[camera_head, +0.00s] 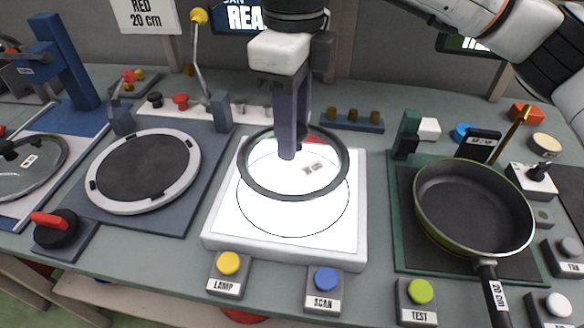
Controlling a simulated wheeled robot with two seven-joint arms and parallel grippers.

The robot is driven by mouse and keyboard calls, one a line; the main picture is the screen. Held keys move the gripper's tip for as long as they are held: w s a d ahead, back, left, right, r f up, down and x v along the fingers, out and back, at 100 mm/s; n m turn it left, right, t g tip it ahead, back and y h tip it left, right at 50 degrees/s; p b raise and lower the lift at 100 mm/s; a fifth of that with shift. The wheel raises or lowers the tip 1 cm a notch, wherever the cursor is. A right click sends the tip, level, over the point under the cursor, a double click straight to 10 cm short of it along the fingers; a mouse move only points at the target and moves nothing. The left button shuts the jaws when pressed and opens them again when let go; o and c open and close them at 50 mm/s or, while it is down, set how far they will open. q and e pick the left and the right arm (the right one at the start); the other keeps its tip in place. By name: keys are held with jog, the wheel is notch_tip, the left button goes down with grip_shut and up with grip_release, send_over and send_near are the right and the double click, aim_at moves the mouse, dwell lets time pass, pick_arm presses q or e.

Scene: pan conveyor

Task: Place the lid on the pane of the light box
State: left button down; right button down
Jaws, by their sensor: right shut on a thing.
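The lid is a round glass disc with a dark grey rim (256,188) and a small label on its glass. It is over the back part of the light box (222,222), whose bright white pane (335,232) has a thin circle drawn on it. The lid sits off toward the back of that circle; I cannot tell whether it touches the pane. My right gripper (290,150) points down and is shut on the lid at its middle; the fingers hide the knob. My left gripper is not in view.
A frying pan (470,208) stands on a green-edged mat at the right, its handle toward the front. A round dark plate (143,172) is at the left, with another glass lid (35,165) beyond it. LAMP (229,263), SCAN (326,279) and TEST (420,291) buttons line the front.

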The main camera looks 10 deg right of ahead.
aim_at(293, 164)
jog(key=shift+f, duration=3.35)
jog(key=c, duration=1.3)
grip_release()
jog(key=shift+r, duration=0.1)
notch_tip(293, 164, up, 12)
jog(key=shift+r+p, duration=0.1)
jog(key=shift+p, duration=0.2)
